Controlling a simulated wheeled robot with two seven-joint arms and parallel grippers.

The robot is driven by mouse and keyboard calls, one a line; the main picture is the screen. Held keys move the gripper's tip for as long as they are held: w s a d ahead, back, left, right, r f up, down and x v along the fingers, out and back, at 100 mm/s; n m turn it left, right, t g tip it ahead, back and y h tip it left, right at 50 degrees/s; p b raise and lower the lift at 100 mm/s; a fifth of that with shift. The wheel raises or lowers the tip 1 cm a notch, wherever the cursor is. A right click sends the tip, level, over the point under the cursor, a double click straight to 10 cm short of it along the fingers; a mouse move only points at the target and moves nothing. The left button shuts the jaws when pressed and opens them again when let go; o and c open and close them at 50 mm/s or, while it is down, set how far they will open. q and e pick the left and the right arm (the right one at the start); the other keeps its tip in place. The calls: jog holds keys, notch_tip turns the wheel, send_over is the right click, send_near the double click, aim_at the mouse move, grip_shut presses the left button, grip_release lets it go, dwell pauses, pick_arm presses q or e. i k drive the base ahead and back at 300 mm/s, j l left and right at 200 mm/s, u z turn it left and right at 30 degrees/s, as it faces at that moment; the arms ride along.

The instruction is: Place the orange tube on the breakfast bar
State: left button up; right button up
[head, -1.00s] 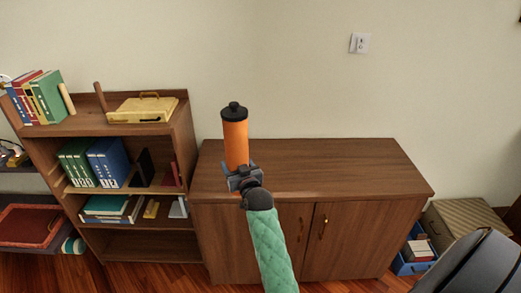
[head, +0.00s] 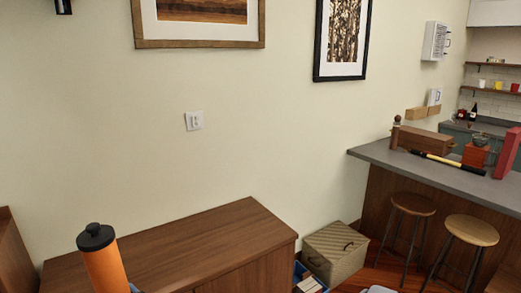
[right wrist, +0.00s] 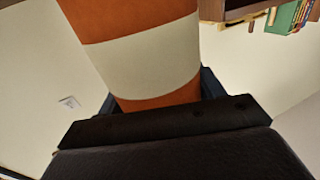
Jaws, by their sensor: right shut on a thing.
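The orange tube (head: 103,266) with a black cap stands upright at the lower left of the head view, in front of the wooden cabinet. In the right wrist view the tube (right wrist: 145,55) shows an orange body with a white band, held in my right gripper (right wrist: 160,105). The gripper is shut on it; in the head view the gripper is almost wholly below the frame. The breakfast bar (head: 390,158) has a grey top and stands at the right, well away from the tube. My left gripper is not in view.
The bar top holds a wooden box (head: 425,140), a yellow-and-black tool (head: 436,158), a red-brown jar (head: 475,154) and a red block (head: 507,153). Two stools (head: 412,204) stand before it. A woven box (head: 335,252) sits between cabinet (head: 200,245) and bar.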

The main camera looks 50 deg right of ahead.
aim_at(444, 166)
jog(key=l+z, duration=0.2)
jog(key=z, duration=0.3)
jog(key=i+l+z, duration=0.1)
jog(key=z, duration=0.35)
jog(key=i+l+z, duration=0.1)
jog(key=l+z, duration=0.15)
jog(key=z, duration=0.25)
jog(key=i+l+z, duration=0.8)
jog(key=i+z, duration=0.2)
jog(key=i, duration=0.25)
